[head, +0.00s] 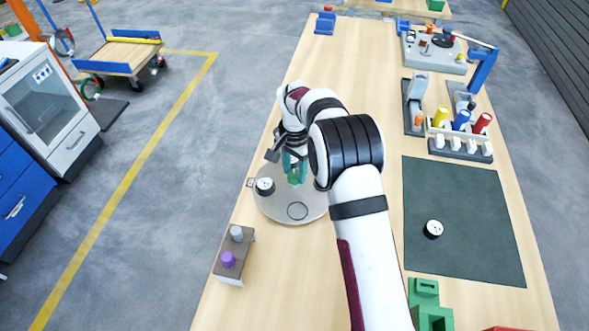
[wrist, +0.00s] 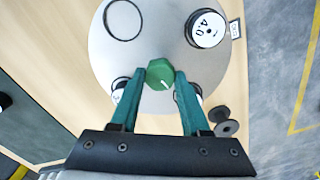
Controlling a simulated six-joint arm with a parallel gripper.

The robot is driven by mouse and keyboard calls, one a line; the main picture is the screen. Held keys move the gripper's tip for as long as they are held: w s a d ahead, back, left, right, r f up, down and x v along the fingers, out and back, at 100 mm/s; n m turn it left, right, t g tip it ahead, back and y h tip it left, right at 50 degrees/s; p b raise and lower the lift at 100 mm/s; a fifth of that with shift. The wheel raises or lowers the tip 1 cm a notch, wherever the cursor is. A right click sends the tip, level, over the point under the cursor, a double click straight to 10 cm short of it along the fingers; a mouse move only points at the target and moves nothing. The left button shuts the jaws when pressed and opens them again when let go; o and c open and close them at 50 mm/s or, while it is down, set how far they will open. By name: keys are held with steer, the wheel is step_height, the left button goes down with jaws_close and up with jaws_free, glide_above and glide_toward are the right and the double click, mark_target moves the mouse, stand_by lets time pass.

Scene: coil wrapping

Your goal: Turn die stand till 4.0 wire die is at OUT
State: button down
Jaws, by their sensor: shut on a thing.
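The die stand (wrist: 150,120) is a round pale grey plate with a green knob (wrist: 160,73) at its middle. My gripper (wrist: 160,76) is shut on the knob, one teal finger on each side. The white 4.0 wire die (wrist: 207,28) sits on the plate beside a small tag (wrist: 236,30) at the table edge; the tag's text is too small to read. From the knob, die and tag lie in nearly the same direction, slightly apart in angle. An empty ring seat (wrist: 123,19) shows on the plate.
A block with grey and purple pegs (head: 229,262) stands near the plate. A dark mat (head: 465,225) with a black-and-white round piece (head: 433,229) lies to the right. Dark round pieces (wrist: 225,122) lie beside the plate. Colored spools (head: 461,120) stand farther back.

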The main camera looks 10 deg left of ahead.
mark_target(294, 174)
steer(key=shift+m, duration=1.5)
steer(key=shift+c, duration=1.9)
jaws_free()
step_height(294, 174, up, 16)
